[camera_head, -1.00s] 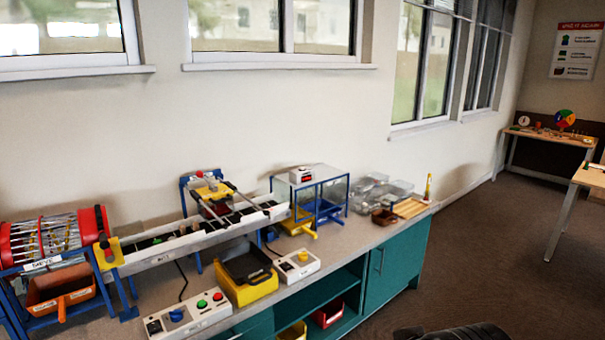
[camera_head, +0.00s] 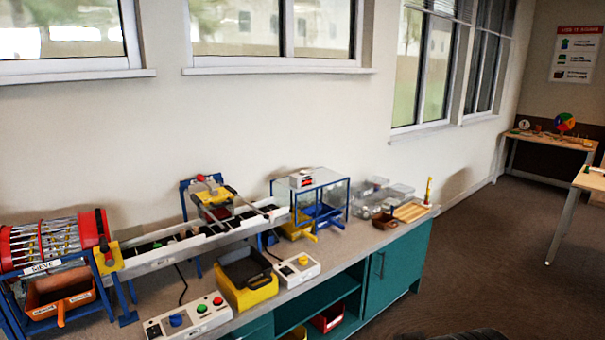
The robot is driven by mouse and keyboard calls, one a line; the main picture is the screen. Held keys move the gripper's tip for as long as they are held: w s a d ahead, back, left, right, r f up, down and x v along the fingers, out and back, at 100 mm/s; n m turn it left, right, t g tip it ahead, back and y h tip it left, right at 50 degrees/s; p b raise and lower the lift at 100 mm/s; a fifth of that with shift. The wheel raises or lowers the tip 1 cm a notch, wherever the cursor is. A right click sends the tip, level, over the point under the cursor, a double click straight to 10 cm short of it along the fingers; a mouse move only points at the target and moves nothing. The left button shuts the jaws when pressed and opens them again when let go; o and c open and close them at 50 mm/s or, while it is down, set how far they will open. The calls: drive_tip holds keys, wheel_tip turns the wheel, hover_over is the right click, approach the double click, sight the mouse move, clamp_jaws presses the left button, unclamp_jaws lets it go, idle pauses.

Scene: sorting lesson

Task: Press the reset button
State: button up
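A white control box (camera_head: 297,270) with one yellow button (camera_head: 303,261) sits on the counter's front edge, right of the yellow bin. A longer white control box (camera_head: 188,318) with a blue knob (camera_head: 176,320), a green button (camera_head: 201,309) and a red button (camera_head: 218,301) sits at the lower left. Another small white box (camera_head: 301,179) with a red patch lies on top of the glass case. The labels are too small to read, so I cannot tell which button is the reset. My gripper cannot be made out in this view.
A red drum sieve (camera_head: 55,245), a long conveyor (camera_head: 180,245), a yellow bin (camera_head: 247,290) and a blue-framed glass case (camera_head: 325,200) crowd the teal counter (camera_head: 395,260). Clear trays stand at its right end. Open carpet (camera_head: 470,270) lies to the right.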

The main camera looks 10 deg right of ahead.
clamp_jaws()
idle(1.2)
